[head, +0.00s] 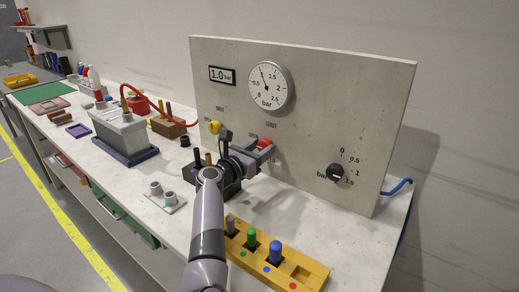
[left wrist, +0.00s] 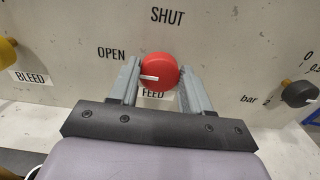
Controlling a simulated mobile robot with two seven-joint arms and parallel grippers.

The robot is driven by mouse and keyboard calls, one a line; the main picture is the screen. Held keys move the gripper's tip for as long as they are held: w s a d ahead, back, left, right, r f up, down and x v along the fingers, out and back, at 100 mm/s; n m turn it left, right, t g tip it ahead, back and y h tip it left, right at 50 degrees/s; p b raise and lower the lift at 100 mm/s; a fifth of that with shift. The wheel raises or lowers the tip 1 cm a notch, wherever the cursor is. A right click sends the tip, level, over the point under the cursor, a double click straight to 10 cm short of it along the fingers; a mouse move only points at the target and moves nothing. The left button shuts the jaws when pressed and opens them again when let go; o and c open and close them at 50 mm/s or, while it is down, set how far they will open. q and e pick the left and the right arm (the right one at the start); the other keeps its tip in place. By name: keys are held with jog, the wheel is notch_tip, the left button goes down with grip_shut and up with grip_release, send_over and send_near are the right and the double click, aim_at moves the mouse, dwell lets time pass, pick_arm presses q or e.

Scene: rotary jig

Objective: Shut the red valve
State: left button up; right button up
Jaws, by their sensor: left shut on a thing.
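The red valve (left wrist: 160,68) is a round knob on the panel, above the label FEED. Its white pointer mark points left, toward the word OPEN; the word SHUT stands above it. My left gripper (left wrist: 158,82) has one finger on each side of the knob and is shut on it. In the head view the red valve (head: 264,142) is partly hidden behind my left gripper (head: 259,149). My right gripper is in neither view.
The yellow bleed knob (head: 214,127) is left of the valve on the panel (head: 310,105). A black regulator knob (head: 336,172) is to the right. The gauge (head: 269,86) is above; a display reads 1.0 bar. A yellow peg block (head: 300,275) stands in front.

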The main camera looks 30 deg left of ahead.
pick_arm(q)
jog(key=m, duration=0.4)
jog(key=shift+b, duration=0.4)
jog(key=m+b, duration=0.1)
jog(key=m, duration=0.3)
jog(key=shift+d+m, duration=0.1)
jog(key=shift+m, duration=0.2)
jog(key=shift+d+f+m+b, duration=0.1)
jog(key=shift+m+b, duration=0.6)
jog(key=shift+m, duration=1.55)
jog(key=shift+d+m+b, duration=0.1)
jog(key=shift+m+b, duration=0.55)
jog(key=shift+m, duration=1.6)
jog(key=shift+a, duration=0.1)
jog(key=o, duration=1)
jog(key=shift+o, duration=0.2)
jog(key=shift+s+f, duration=0.1)
